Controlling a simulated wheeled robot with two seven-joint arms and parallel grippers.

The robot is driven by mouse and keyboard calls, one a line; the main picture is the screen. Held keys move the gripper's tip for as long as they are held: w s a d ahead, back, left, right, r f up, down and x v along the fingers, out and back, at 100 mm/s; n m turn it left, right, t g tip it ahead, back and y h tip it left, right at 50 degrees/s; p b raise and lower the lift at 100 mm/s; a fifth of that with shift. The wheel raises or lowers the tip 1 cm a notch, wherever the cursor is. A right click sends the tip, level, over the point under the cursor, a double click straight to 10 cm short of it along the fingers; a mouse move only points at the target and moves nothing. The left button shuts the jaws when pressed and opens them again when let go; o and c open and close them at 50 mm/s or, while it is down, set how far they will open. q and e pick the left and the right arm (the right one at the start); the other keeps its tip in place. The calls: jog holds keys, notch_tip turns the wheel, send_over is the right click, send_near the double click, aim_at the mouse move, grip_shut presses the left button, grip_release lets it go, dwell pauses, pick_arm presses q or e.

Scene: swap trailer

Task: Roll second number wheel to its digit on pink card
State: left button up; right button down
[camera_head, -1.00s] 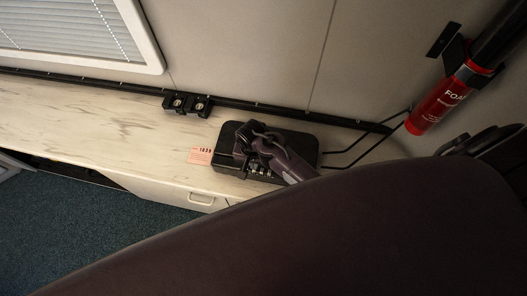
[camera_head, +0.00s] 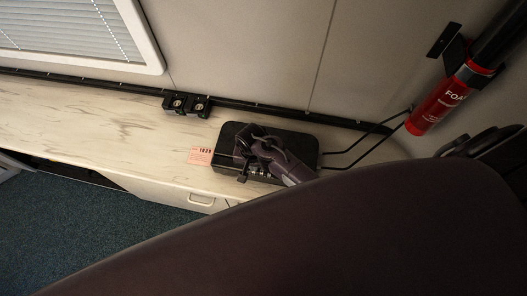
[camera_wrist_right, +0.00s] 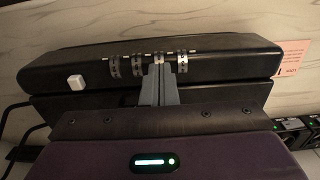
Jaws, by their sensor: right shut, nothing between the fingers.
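The black lock box (camera_head: 229,147) lies on the counter. In the right wrist view its long body (camera_wrist_right: 60,60) carries several metal number wheels (camera_wrist_right: 138,66) in a row. The pink card (camera_head: 200,156) lies beside the box's left end in the head view; it shows at the right in the wrist view (camera_wrist_right: 292,60). My right gripper (camera_wrist_right: 160,66) is shut and empty. Its fingertips are at the wheel row, over the wheel second from the card's end, which they mostly hide. I cannot tell whether they touch it. The wheels' digits are too small to read. My left gripper is not in view.
A white button (camera_wrist_right: 76,82) sits on the box. Black sockets (camera_head: 187,104) stand at the wall behind the counter (camera_head: 90,120). A red fire extinguisher (camera_head: 439,105) hangs at the right. Black cables (camera_head: 352,151) run from the box's right end. The counter's left part is clear.

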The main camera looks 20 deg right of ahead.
jog(key=shift+s+a+p, duration=0.3)
jog(key=shift+s+p, duration=0.05)
jog(key=shift+s, duration=0.1)
dwell(0.6)
jog(key=shift+r, duration=0.45)
dwell(0.5)
jog(key=shift+r, duration=2.5)
jog(key=shift+s, duration=0.1)
